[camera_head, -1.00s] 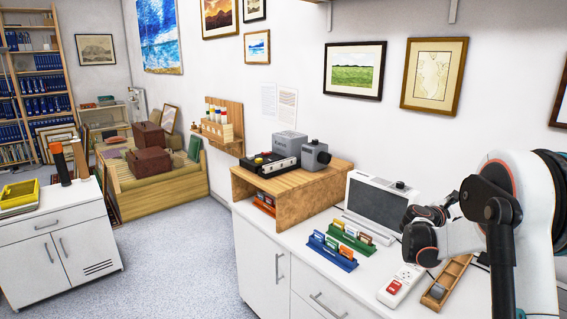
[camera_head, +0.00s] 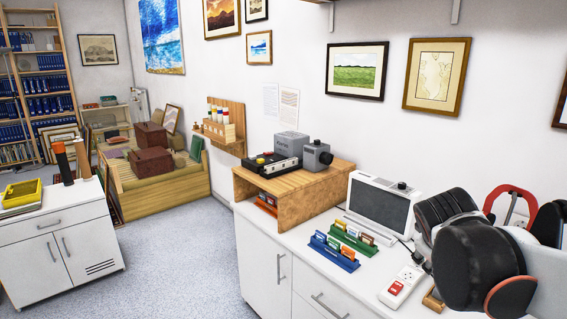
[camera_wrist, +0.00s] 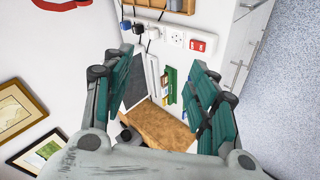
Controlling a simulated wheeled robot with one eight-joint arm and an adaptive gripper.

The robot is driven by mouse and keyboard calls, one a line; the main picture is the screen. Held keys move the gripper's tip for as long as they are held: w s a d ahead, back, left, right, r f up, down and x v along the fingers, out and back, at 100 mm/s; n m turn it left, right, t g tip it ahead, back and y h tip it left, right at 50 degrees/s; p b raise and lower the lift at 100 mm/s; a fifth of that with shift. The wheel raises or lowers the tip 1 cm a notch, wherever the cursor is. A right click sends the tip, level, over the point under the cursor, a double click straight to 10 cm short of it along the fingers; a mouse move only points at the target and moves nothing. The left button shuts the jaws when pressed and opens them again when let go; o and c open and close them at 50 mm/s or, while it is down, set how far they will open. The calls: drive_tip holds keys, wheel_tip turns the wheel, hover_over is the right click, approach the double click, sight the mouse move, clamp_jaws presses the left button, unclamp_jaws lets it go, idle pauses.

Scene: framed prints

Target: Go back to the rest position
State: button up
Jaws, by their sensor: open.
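My gripper (camera_wrist: 163,88) is open in the wrist view, its two green-padded fingers spread wide with nothing held between them. Beyond and below the fingers lie the grey-screened device (camera_wrist: 136,92), a wooden riser (camera_wrist: 160,128) and a green card holder (camera_wrist: 171,86), all apart from the fingers. In the head view my arm is folded at the right edge, above the counter, and its dark joints fill that corner. The fingertips cannot be made out there.
On the white counter stand the screen device (camera_head: 380,208), card holders (camera_head: 334,252), a power strip (camera_head: 401,287) with a red switch and a wooden riser (camera_head: 298,196). Framed prints (camera_head: 436,76) hang on the wall behind. Open floor (camera_head: 185,255) lies left of the counter.

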drive_tip(key=s+a+f+m+y, duration=0.2)
drive_tip(key=s+a+f, duration=0.1)
drive_tip(key=s+a, duration=0.3)
drive_tip(key=s+a+f+m+y, duration=0.3)
drive_tip(key=s+a, duration=0.4)
drive_tip(key=s, duration=0.3)
idle(1.5)
